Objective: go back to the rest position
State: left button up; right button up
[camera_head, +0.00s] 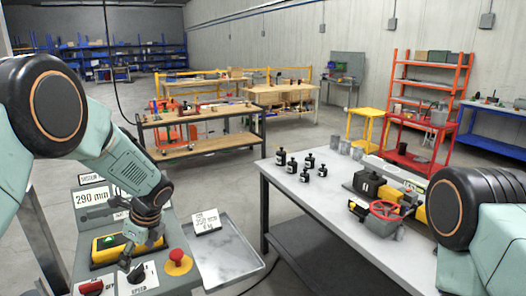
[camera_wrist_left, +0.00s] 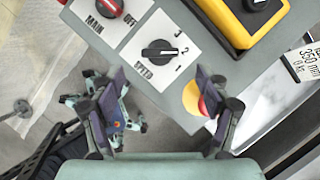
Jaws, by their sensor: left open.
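My left gripper (camera_head: 140,257) hangs low over the control panel in the head view, close to the speed knob (camera_head: 136,273). In the left wrist view my gripper (camera_wrist_left: 162,82) has its two fingers spread wide with nothing between them. The speed knob (camera_wrist_left: 158,50) lies beyond the fingertips, apart from them, on a white plate marked 1, 2 and 3. My right arm enters at the right edge of the head view; its gripper is out of view.
On the panel are a red main switch (camera_head: 91,287), a yellow box (camera_head: 108,248) and a red button (camera_head: 177,257). A metal tray (camera_head: 228,262) adjoins it. The grey-topped table (camera_head: 290,196) at right holds black screw jacks (camera_head: 281,156) and a red handwheel (camera_head: 385,210).

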aim_at(135, 269)
pick_arm(q)
jog(key=x, duration=0.6)
jog(key=shift+a, duration=0.15)
